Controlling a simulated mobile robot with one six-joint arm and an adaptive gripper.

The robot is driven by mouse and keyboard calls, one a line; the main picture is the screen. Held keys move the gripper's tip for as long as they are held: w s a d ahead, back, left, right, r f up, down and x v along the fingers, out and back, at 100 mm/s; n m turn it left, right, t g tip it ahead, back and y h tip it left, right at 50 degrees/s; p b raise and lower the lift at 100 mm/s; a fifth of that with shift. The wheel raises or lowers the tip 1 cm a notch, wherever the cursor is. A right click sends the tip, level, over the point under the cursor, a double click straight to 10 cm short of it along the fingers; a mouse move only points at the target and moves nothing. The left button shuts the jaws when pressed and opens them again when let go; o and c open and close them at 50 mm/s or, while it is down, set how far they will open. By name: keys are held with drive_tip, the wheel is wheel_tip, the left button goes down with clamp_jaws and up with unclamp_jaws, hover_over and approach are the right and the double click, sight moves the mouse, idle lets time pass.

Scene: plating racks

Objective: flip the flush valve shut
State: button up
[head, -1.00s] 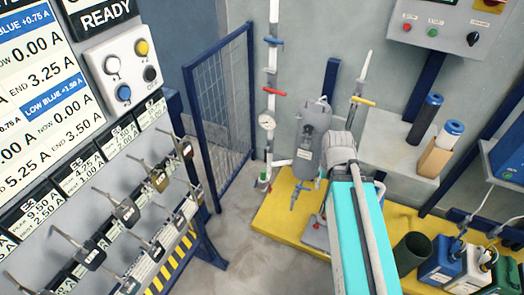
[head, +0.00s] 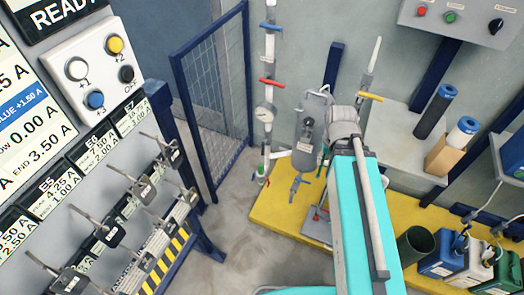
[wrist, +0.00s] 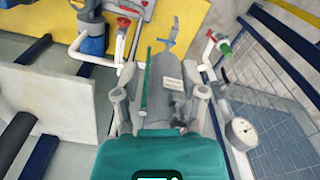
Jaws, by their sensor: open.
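A grey filter housing (head: 307,146) with a small white label stands against the back wall. A blue-handled valve (head: 295,187) hangs below it and also shows in the wrist view (wrist: 171,40). Other levers are a red one (head: 271,83) and a blue one (head: 271,29) on the left pipe, and a yellow one (head: 370,97) on the right pipe. A green lever (wrist: 147,82) lies beside the housing in the wrist view. No readable label marks the flush valve. My gripper (wrist: 160,100) is open, its fingers apart with the housing seen between them; contact is unclear.
A pressure gauge (head: 264,113) sits on the left pipe. A blue mesh gate (head: 213,100) stands left of it. A yellow platform (head: 262,212) lies below the housing. Several jugs (head: 440,258) stand at right. Padlocked racks (head: 115,225) line the left; the floor between is clear.

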drive_tip(key=m+t+h+b, duration=0.7)
drive_tip(key=t+h+b, duration=0.25)
drive_tip(key=b, duration=2.55)
approach(263, 150)
drive_tip(key=s, duration=0.3)
drive_tip(key=shift+w+a+r+m+t+y+b, duration=0.15)
drive_tip(key=shift+a+m+t+y+b, duration=0.2)
drive_tip(key=shift+a, duration=0.7)
drive_tip(key=shift+w, duration=0.1)
drive_tip(key=b+x, duration=0.5)
drive_tip(key=x, duration=0.8)
drive_tip(key=shift+w+d, duration=0.15)
drive_tip(key=shift+d, duration=0.15)
